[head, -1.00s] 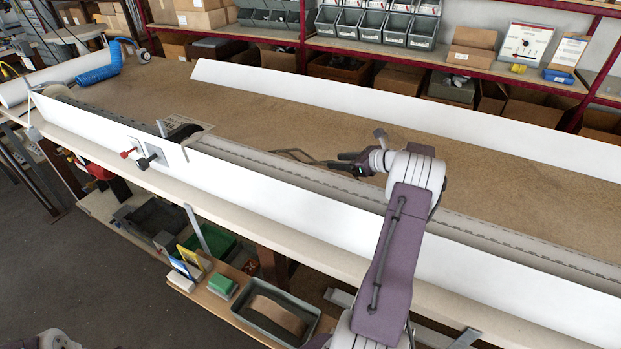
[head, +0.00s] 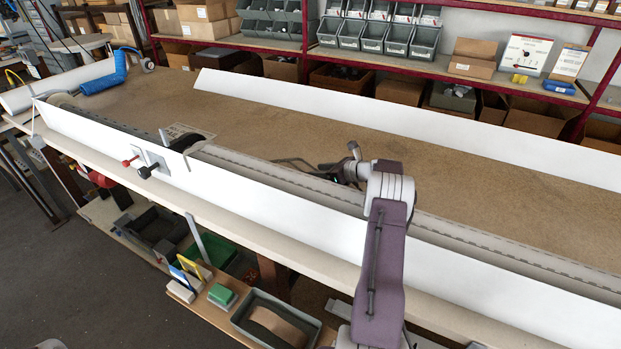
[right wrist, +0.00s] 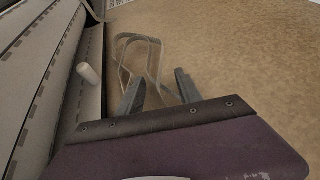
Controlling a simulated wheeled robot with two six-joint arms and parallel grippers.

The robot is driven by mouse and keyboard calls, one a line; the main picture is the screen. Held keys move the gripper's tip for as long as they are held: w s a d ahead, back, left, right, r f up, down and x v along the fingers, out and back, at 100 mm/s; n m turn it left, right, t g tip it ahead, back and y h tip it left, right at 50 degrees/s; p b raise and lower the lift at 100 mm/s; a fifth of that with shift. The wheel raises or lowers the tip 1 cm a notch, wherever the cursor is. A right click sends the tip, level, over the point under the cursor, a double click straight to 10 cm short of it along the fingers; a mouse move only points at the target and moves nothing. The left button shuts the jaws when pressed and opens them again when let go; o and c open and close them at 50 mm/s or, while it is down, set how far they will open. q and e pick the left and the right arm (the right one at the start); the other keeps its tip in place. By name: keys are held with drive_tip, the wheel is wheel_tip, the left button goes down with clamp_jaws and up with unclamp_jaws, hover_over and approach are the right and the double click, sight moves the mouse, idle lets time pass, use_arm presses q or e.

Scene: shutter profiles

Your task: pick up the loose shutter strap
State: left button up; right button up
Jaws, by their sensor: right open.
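The loose strap is a thin, pale looped band (right wrist: 139,40) lying on the brown bench top in the right wrist view. In the head view a thin dark loop (head: 292,160) shows just left of my right gripper (head: 322,167), beside the long slatted shutter profile (head: 450,225). My right gripper (right wrist: 160,90) is open, and its two grey fingers point toward the strap. The near part of the loop reaches between or just beyond the fingertips; I cannot tell whether they touch it. My left gripper is not in view.
A long white panel (head: 250,188) runs along the bench's front edge, and another (head: 400,115) along the back. A pale peg (right wrist: 88,73) stands beside the slats, left of my fingers. Red and black knobs (head: 147,171) stick out of the front panel. The bench right of the strap is clear.

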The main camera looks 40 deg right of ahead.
drive_tip(key=shift+r, duration=0.1)
clamp_jaws()
wheel_tip(320, 180, up, 10)
drive_tip(key=shift+p, duration=0.65)
